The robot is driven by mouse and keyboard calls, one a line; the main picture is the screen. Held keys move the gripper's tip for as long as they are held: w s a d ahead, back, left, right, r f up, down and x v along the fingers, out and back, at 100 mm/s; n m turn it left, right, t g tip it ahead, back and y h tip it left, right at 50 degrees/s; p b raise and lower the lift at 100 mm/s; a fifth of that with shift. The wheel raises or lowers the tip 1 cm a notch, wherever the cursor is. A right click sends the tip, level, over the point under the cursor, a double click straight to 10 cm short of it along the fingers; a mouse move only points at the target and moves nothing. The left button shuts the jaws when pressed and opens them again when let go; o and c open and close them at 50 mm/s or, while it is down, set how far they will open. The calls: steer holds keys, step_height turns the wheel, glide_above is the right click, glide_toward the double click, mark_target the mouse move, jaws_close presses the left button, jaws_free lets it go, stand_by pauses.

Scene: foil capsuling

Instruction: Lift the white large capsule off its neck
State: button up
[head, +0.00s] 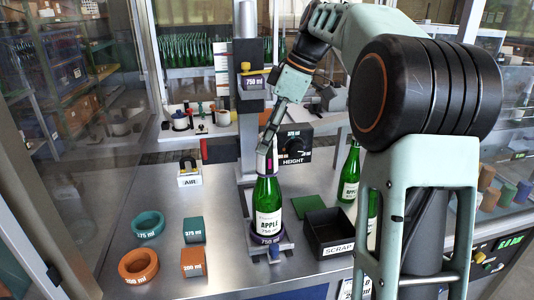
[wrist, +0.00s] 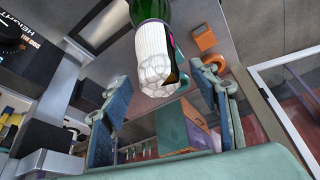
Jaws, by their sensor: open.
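The white capsule (head: 264,161) sits on the neck of a green bottle (head: 267,194) labelled APPLE, which stands upright in a dark ring (head: 265,239) at the foot of the grey column. In the wrist view the capsule (wrist: 153,62) looks white and ribbed, with a black and pink mark on one side. My gripper (head: 269,146) is at the capsule from above, partly hiding it in the head view. In the wrist view my gripper (wrist: 163,88) is open, its blue-padded fingers on either side of the capsule's end, with gaps visible.
A black SCRAP bin (head: 328,233) and a green mat (head: 308,206) are right of the bottle. Other green bottles (head: 349,175) stand further right. The column (head: 246,120) rises close behind. Teal (head: 148,224) and orange (head: 138,264) rings lie left, beside small blocks (head: 194,262).

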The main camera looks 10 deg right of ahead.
steer(key=x, duration=0.5)
steer(key=shift+f+p, duration=0.3)
steer(key=shift+c, duration=0.3)
steer(key=c, duration=0.7)
